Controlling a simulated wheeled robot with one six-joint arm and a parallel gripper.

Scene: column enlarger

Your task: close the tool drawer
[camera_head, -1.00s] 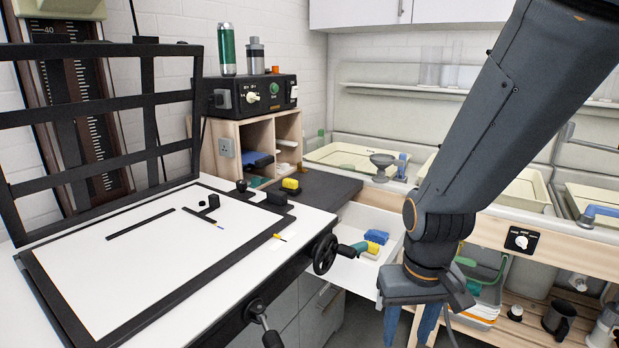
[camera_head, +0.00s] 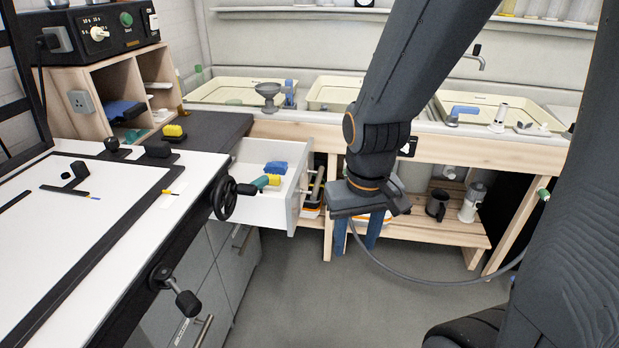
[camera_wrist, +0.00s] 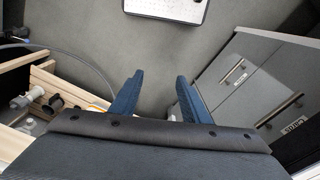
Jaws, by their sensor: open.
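The tool drawer (camera_head: 263,205) is white and pulled out below the dark bench top, left of centre in the head view. The drawer cannot be made out clearly in the wrist view.
The white enlarger table (camera_head: 95,230) with a black handwheel (camera_head: 224,198) stands left of the drawer. Grey cabinets (camera_head: 225,265) are below. A wooden sink bench (camera_head: 470,152) with trays runs behind my gripper. The grey floor (camera_head: 300,295) in front is clear.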

